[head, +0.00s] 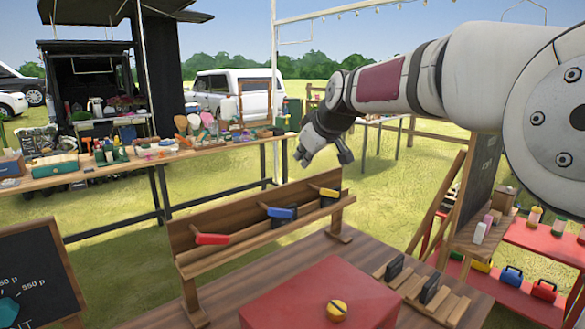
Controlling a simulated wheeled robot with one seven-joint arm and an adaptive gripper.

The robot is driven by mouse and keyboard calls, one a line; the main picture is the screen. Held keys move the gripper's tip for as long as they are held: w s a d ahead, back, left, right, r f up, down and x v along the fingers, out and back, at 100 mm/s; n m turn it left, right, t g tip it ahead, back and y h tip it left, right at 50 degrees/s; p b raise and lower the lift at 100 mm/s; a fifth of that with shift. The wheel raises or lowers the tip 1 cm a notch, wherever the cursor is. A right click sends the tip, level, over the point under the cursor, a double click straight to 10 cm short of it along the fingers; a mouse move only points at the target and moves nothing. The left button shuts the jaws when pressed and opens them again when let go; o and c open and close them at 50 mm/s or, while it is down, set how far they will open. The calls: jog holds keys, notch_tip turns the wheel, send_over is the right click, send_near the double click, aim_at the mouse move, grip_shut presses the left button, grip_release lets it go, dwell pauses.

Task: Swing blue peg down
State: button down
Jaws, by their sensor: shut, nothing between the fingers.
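The blue peg (282,212) is in the middle of a wooden rack (190,243) on the near table, and it sticks out roughly level from the back board. A red peg (212,239) is to its left and a yellow peg (329,193) to its right. Dark pieces show below the blue and yellow pegs. My gripper (302,157) hangs above and behind the rack in the picture, over the right part of it. It is shut and empty, apart from all the pegs.
A red box with a yellow knob (337,309) stands on the table in front of the rack. A slotted wooden stand (425,290) with black pieces is to its right. Chalkboards stand at both sides. A long stall table (190,152) with many goods is behind.

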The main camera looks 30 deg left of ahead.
jog(key=shift+d+r, duration=1.55)
jog(key=shift+d, duration=0.25)
jog(key=shift+d, duration=0.1)
jog(key=s+d+r+m+h+p, duration=0.15)
jog(key=s+d, duration=0.35)
jog(key=d, duration=0.5)
jog(key=s+d+m+h, duration=0.25)
jog(key=s+d, duration=0.35)
jog(key=d, duration=0.3)
jog(key=s+d+r+m+h+p, duration=0.1)
jog(key=s+d+m, duration=0.3)
jog(key=d, duration=0.6)
jog(key=s+d+f+m, duration=0.2)
jog(key=s+d, duration=0.3)
jog(key=s, duration=0.3)
jog(key=s+d+f+m+g+h+p, duration=0.1)
jog(key=s+d+f+m, duration=0.1)
jog(key=s+d+f, duration=0.3)
jog(key=s+d+f+m+g+h, duration=0.1)
jog(key=s+d+f+m, duration=0.2)
jog(key=s, duration=0.9)
jog(key=d, duration=0.3)
jog(key=shift+s+d+f+p, duration=0.15)
jog(key=shift+s+d+p, duration=0.05)
jog(key=shift+s+p, duration=0.2)
